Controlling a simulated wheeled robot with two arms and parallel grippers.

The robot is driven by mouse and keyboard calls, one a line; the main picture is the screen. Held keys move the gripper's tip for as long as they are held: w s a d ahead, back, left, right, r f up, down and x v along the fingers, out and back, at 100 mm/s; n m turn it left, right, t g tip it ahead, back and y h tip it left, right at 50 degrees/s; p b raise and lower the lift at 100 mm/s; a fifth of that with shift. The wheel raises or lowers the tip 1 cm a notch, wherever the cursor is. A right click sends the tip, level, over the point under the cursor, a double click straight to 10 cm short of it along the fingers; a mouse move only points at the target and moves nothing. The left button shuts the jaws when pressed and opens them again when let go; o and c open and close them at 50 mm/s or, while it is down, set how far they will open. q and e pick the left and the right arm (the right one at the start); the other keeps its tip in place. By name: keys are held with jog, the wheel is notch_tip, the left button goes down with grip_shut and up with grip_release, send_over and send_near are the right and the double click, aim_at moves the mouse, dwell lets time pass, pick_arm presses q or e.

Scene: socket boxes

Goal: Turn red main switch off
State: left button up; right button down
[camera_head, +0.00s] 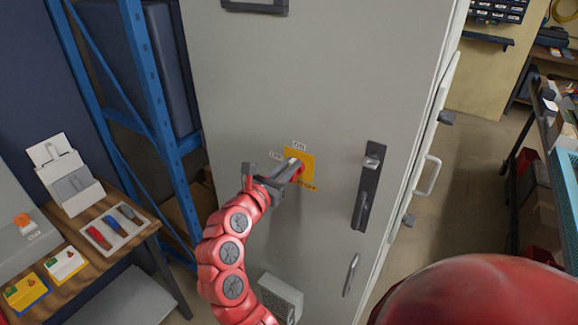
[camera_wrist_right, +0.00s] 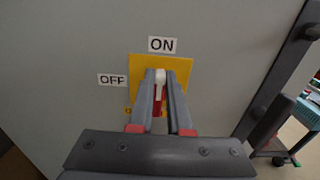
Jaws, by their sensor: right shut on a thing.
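The red main switch (camera_head: 301,169) sits on a yellow plate (camera_head: 307,182) on the grey cabinet door. In the right wrist view its handle (camera_wrist_right: 160,77) shows a white end pointing up toward the ON label (camera_wrist_right: 162,45). The OFF label (camera_wrist_right: 112,80) is to the left of the plate. My right gripper (camera_head: 294,166) is at the plate, shut on the switch handle, with one finger on each side of it. The fingers hide much of the switch. My left gripper is not in view.
A dark door handle (camera_head: 368,190) is to the right of the switch on the grey cabinet (camera_head: 330,80). A wooden table (camera_head: 130,240) with small boxes and a tray of coloured handles stands at left. A blue shelf frame (camera_head: 143,70) is beside the cabinet.

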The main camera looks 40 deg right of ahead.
jog(key=shift+w+n, duration=0.1)
jog(key=shift+n, duration=0.2)
jog(key=n, duration=0.2)
jog(key=shift+w+a+f+n, duration=0.1)
jog(key=shift+w+n, duration=0.15)
jog(key=shift+n, duration=0.15)
jog(key=shift+w+a+f+n+p, duration=0.15)
jog(key=shift+w+f+n+p, duration=0.2)
jog(key=shift+n+p, duration=1.5)
jog(key=shift+w+a+f+n+p, duration=0.15)
jog(key=shift+f+n+p, duration=0.3)
jog(key=shift+n, duration=2.55)
jog(key=shift+w+a+f+n+p, duration=0.1)
jog(key=shift+w+f+n+p, duration=0.25)
jog(key=shift+n+p, duration=1.5)
jog(key=shift+n+b, duration=0.55)
jog(key=shift+n, duration=0.25)
jog(key=c, duration=0.9)
grip_release()
jog(key=shift+o, duration=0.2)
